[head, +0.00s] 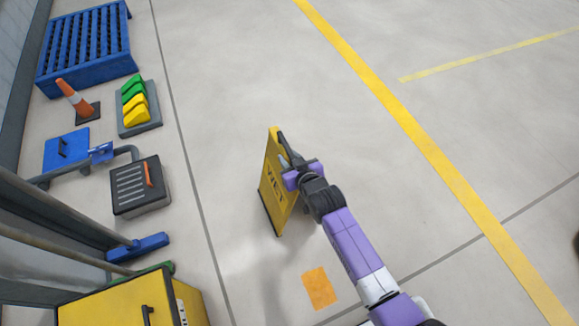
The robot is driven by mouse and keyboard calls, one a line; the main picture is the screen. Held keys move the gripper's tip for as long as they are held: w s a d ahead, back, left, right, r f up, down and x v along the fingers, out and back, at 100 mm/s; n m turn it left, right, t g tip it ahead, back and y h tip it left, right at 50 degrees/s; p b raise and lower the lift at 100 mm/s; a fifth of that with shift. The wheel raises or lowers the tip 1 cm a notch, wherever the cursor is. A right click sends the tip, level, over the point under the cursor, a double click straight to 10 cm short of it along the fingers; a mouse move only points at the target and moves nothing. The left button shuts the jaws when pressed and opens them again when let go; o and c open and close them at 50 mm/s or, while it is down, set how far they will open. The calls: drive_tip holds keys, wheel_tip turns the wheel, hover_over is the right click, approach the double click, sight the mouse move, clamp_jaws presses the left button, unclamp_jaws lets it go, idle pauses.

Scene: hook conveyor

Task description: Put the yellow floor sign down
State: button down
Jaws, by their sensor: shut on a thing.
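The yellow floor sign (273,187) has dark lettering reading "WET" and stands out near the middle of the head view. My gripper (288,163) is shut on the sign at its upper right side. The fingers are partly hidden by the sign and my wrist. The sign looks roughly upright and a little tilted in the picture. I cannot tell whether its bottom edge touches the floor. An orange square (319,288) lies flat on the floor below and to the right of the sign.
A blue pallet (85,48), an orange cone (74,98), a grey tray with green and yellow pieces (140,128), and a dark grey box (143,192) stand on the left. A yellow cabinet (115,305) is at lower left. Open floor lies right, crossed by a yellow line (420,137).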

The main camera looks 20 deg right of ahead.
drive_tip(key=shift+w+f+b, duration=0.1)
drive_tip(key=shift+f+b, duration=0.65)
drive_tip(key=shift+f, duration=1.15)
drive_tip(key=shift+f, duration=0.2)
drive_tip(key=c, duration=1)
unclamp_jaws()
drive_tip(key=shift+c, duration=0.2)
drive_tip(key=p+v, duration=0.4)
drive_tip(key=v, duration=0.8)
drive_tip(key=shift+s, duration=0.2)
